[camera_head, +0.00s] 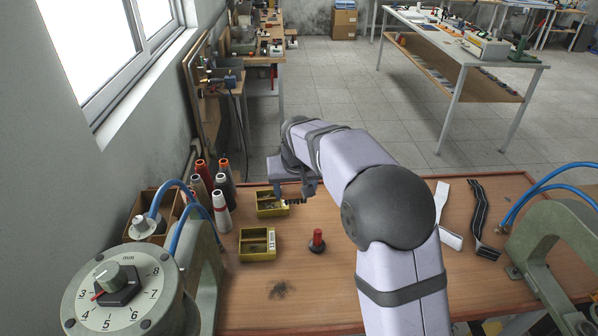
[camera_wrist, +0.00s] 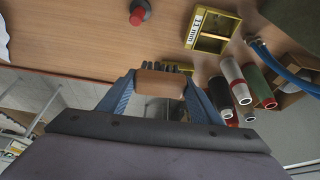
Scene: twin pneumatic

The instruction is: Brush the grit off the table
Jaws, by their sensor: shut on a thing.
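My gripper (camera_head: 294,190) is above the far left part of the table, over the far yellow bin. In the wrist view my gripper (camera_wrist: 160,88) is shut on a brush (camera_wrist: 160,84) with a brown wooden block and dark bristles. The bristles also show below the gripper as a dark row in the head view (camera_head: 294,201). A patch of dark grit (camera_head: 280,289) lies on the brown wooden table (camera_head: 300,313) near its front, left of my arm. The brush is apart from the grit; the grit does not show in the wrist view.
The yellow bins, far (camera_head: 264,211) and near (camera_head: 257,254), stand left. A red-topped black knob (camera_head: 317,241) stands nearby. Thread spools (camera_head: 221,212) and a press with a dial (camera_head: 120,292) stand left; another press (camera_head: 540,245) stands right. The table around the grit is clear.

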